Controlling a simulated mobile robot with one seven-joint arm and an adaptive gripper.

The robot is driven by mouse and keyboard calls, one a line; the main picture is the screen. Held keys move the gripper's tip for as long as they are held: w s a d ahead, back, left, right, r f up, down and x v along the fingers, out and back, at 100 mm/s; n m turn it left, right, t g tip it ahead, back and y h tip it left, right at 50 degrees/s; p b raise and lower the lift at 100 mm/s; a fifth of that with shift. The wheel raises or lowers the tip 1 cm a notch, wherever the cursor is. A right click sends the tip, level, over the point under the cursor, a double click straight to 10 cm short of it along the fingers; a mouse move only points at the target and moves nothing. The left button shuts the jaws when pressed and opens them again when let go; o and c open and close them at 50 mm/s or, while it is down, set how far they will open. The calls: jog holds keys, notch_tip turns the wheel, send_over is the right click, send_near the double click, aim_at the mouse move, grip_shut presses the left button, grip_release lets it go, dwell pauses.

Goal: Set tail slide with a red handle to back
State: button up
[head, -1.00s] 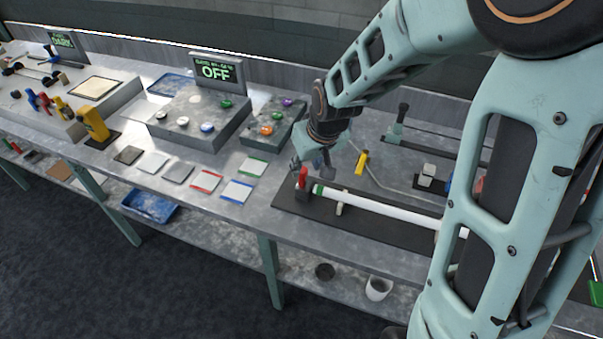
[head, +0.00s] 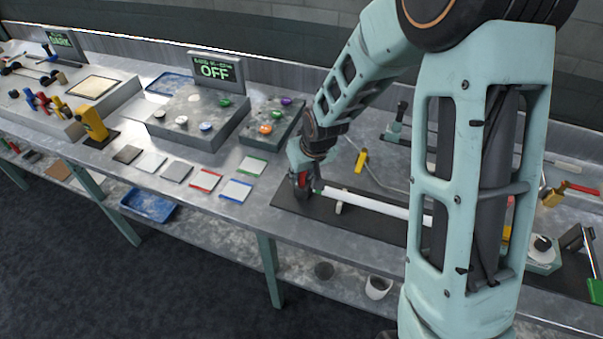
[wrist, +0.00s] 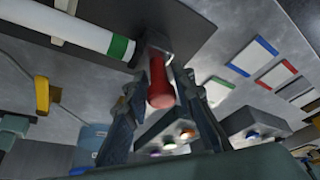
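The tail slide's red handle (wrist: 160,85) stands on a dark grey block (wrist: 153,48) at the green-banded end of a white tube (wrist: 60,28). In the head view the red handle (head: 302,180) is partly hidden by my gripper (head: 303,175). In the wrist view my gripper (wrist: 162,82) is open, with one finger on each side of the handle. A gap shows between the handle and each finger. The white tube (head: 375,203) runs along a dark base board (head: 290,200) to the right.
A yellow-handled lever (head: 360,161) lies behind the board. A box with coloured knobs (head: 262,140) and an OFF display (head: 215,71) stand at the back left. Flat framed tiles (head: 236,190) lie left of the board. My arm hides the board's right part.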

grip_shut()
jog(key=shift+w+a+f+b, duration=0.1)
jog(key=shift+w+a+b, duration=0.15)
jog(key=shift+a+b, duration=0.35)
jog(key=shift+w+a+f+b, duration=0.1)
jog(key=shift+w+a+b, duration=0.1)
jog(key=shift+a+b, duration=0.35)
jog(key=shift+w+a+r, duration=0.1)
jog(key=shift+a+r, duration=0.05)
jog(key=shift+a, duration=0.3)
jog(key=shift+o, duration=1.8)
grip_release()
